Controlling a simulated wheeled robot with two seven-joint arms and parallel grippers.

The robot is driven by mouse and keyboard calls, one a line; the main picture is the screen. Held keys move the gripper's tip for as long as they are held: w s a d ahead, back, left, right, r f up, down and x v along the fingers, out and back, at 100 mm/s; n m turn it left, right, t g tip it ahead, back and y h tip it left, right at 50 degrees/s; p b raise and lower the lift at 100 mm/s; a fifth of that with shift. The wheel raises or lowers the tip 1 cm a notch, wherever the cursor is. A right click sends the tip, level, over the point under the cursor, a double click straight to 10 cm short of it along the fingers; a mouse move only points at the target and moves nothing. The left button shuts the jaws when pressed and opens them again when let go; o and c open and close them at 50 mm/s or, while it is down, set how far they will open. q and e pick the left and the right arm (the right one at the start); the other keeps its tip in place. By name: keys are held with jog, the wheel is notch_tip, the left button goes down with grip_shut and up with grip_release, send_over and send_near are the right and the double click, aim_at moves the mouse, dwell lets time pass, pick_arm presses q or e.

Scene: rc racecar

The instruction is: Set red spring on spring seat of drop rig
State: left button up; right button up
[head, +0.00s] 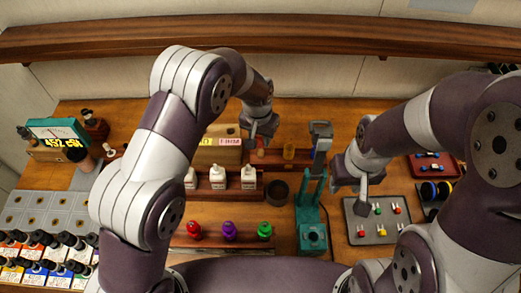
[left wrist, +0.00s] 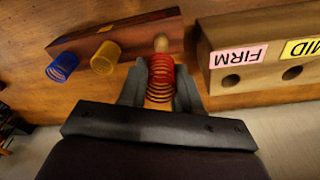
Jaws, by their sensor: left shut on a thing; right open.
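The red spring (left wrist: 160,80) is between the fingers of my left gripper (left wrist: 160,88), which is shut on it. A wooden peg (left wrist: 161,43) shows past the spring's far end, and wood shows through its coils, so the spring appears to be around the peg. In the head view my left gripper (head: 260,138) is at the back of the bench and largely hides the spring. The teal drop rig (head: 312,215) stands right of centre; I cannot make out its spring seat clearly. My right gripper (head: 363,190) is open and empty, right of the rig.
A yellow spring (left wrist: 105,57) and a blue spring (left wrist: 62,67) are on the wooden rack (left wrist: 140,30). A labelled wooden block (left wrist: 262,55) is close beside my left gripper. White bottles (head: 248,178), a dark cup (head: 277,192) and a grey parts tray (head: 377,232) surround the rig.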

pick_arm(q)
notch_tip(320, 180, up, 8)
jog(key=p, duration=0.3)
jog(key=shift+r, duration=0.15)
pick_arm(e)
notch_tip(320, 180, up, 3)
jog(key=shift+f, duration=0.15)
